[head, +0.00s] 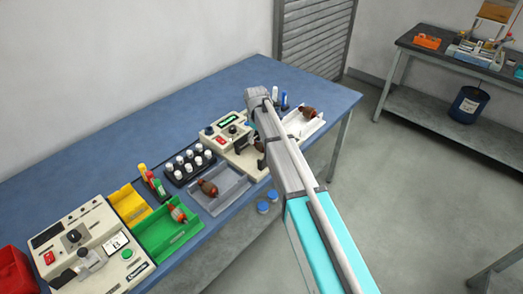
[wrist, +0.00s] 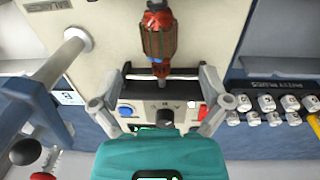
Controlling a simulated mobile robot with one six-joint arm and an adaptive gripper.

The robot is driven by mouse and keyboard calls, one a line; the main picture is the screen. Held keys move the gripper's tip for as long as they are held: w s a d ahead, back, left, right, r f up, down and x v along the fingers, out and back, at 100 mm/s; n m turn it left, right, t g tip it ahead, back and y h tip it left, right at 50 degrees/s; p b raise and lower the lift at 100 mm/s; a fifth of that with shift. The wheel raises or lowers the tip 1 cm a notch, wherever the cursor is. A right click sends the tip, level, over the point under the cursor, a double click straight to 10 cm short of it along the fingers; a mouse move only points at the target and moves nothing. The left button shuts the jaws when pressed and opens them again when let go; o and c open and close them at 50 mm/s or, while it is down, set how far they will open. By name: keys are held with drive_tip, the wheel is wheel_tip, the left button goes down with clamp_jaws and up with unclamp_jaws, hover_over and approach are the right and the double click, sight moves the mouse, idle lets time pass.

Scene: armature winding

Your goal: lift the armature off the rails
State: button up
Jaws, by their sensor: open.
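The armature (wrist: 160,35), with a copper-brown ribbed core, red ends and a thin shaft, lies on the cream tester at the top centre of the wrist view. In the head view, the tester (head: 225,141) is partly behind my arm, and a bit of the armature (head: 258,146) shows beside the arm. My gripper (wrist: 157,103) is open and empty, its two grey fingers spread left and right below the armature in the wrist picture. The armature is not between the fingertips. In the head view my arm mostly hides the gripper.
Other armatures lie in a grey tray (head: 228,194), a green tray (head: 153,239) and a white tray (head: 321,119). A dark rack (head: 178,176) of white-capped bottles stands left of the tester. A cream machine (head: 70,222) stands at the near left. The blue bench (head: 120,140) is clear behind.

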sight(259, 143)
drive_tip(key=shift+f, duration=0.2)
idle(0.3)
drive_tip(key=shift+w+d+f+b, duration=0.1)
drive_tip(key=shift+w+f+b, duration=0.05)
drive_tip(key=shift+f+b, duration=2.4)
drive_tip(key=shift+r, duration=0.1)
drive_tip(key=shift+c, duration=0.3)
clamp_jaws()
